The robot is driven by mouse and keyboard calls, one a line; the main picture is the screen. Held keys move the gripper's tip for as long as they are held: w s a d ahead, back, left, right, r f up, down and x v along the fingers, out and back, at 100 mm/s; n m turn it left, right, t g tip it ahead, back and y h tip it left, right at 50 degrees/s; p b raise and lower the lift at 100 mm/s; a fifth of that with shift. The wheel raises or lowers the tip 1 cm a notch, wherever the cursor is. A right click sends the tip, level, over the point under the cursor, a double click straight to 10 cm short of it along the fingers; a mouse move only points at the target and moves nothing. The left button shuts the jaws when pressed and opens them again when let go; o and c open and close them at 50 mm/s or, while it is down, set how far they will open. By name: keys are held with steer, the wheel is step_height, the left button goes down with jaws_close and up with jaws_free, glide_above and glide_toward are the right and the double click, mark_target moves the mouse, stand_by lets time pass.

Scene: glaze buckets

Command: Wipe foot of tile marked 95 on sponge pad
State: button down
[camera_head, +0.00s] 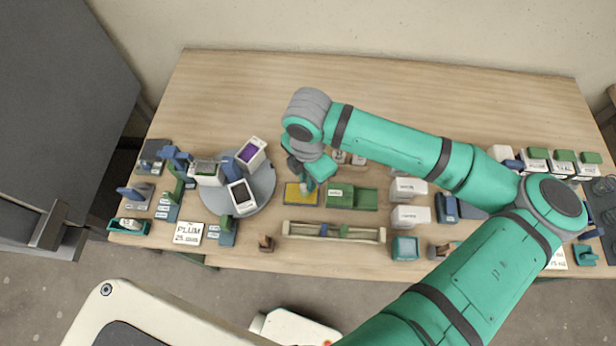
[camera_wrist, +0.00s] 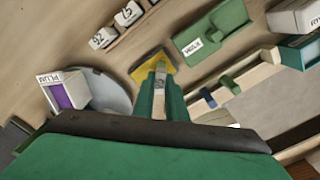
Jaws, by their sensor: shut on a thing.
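The yellow sponge pad (camera_head: 294,199) lies on the table, right of a round grey turntable. It also shows in the wrist view (camera_wrist: 139,73). My gripper (camera_head: 308,184) points down over the pad. In the wrist view my gripper (camera_wrist: 161,92) is shut on a small pale tile (camera_wrist: 160,80), gripped between the green fingers. The tile's marking is too small to read surely. Its foot is hidden, so I cannot tell whether it touches the pad. Two other pale tiles, one seemingly marked 92 (camera_wrist: 102,38) and one 15 (camera_wrist: 128,14), stand beyond the pad.
The turntable (camera_head: 266,188) carries a purple-topped bucket (camera_head: 251,153) and a dark-topped bucket (camera_head: 241,197). A green labelled box (camera_head: 351,197) sits close right of the pad. A wooden rack (camera_head: 333,232) lies in front. White boxes (camera_head: 409,190) stand further right. The table's back is clear.

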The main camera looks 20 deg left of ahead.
steer(key=shift+f, duration=0.7)
stand_by(1.4)
steer(key=shift+s+a, duration=0.3)
steer(key=shift+a, duration=0.65)
steer(key=shift+s+a+r, duration=0.1)
steer(key=shift+s+a, duration=0.1)
steer(key=shift+a, duration=0.55)
steer(key=shift+d, duration=0.1)
steer(key=shift+w+d, duration=0.3)
steer(key=shift+d, duration=0.45)
steer(key=shift+d, duration=0.1)
